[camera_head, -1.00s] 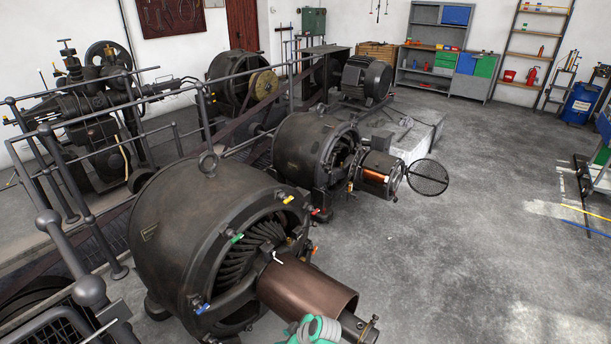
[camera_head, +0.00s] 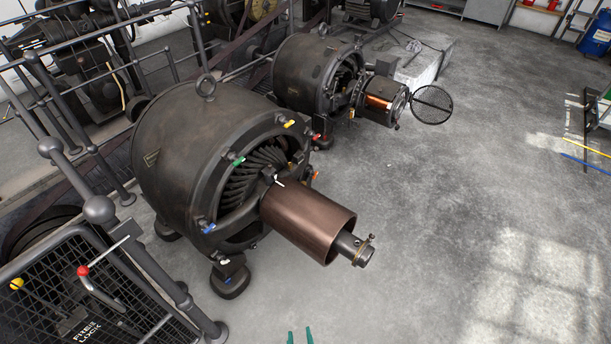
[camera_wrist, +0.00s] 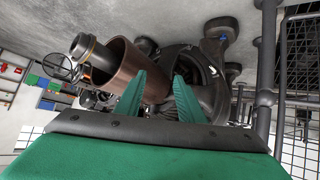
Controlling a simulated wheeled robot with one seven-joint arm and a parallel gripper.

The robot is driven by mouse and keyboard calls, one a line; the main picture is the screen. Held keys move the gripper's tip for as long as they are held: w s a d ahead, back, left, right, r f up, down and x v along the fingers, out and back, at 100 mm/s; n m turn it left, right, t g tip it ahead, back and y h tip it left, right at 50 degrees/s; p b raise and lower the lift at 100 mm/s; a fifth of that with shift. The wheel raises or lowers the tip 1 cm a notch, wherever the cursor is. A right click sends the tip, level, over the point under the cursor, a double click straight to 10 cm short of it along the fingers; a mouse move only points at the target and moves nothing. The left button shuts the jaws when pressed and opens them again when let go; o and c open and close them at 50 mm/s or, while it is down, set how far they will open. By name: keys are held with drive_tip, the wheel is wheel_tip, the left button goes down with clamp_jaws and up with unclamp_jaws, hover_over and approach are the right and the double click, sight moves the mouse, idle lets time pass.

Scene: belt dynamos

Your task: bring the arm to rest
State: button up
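My gripper (camera_head: 300,336) shows only as two green fingertips at the bottom edge of the head view. In the wrist view its green fingers (camera_wrist: 160,76) are apart with nothing held between them. The near dynamo (camera_head: 185,150) is a large dark round housing with colored tabs on its rim. A copper-brown cylinder (camera_head: 305,218) with a shaft end sticks out of its front. The cylinder also shows in the wrist view (camera_wrist: 122,70), beyond the fingers. The fingers appear clear of it.
A second dynamo (camera_head: 305,75) with a round mesh disc (camera_head: 432,104) stands behind. A black mesh guard (camera_head: 95,290) with a red-knobbed lever (camera_head: 100,285) is at the lower left, beside grey railings. Open concrete floor (camera_head: 460,220) lies to the right.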

drive_tip(key=s+r+m+t, duration=0.1)
drive_tip(key=s+r, duration=0.4)
drive_tip(key=r, duration=0.3)
drive_tip(key=s+d+r+m+t, duration=0.1)
drive_tip(key=s+r+t, duration=0.1)
drive_tip(key=s+r, duration=0.3)
drive_tip(key=s+r+m+t+h, duration=0.1)
drive_tip(key=s+r, duration=0.4)
drive_tip(key=r, duration=0.7)
drive_tip(key=shift+d+r+t, duration=0.15)
drive_tip(key=shift+d+t, duration=0.2)
drive_tip(key=shift+t, duration=0.05)
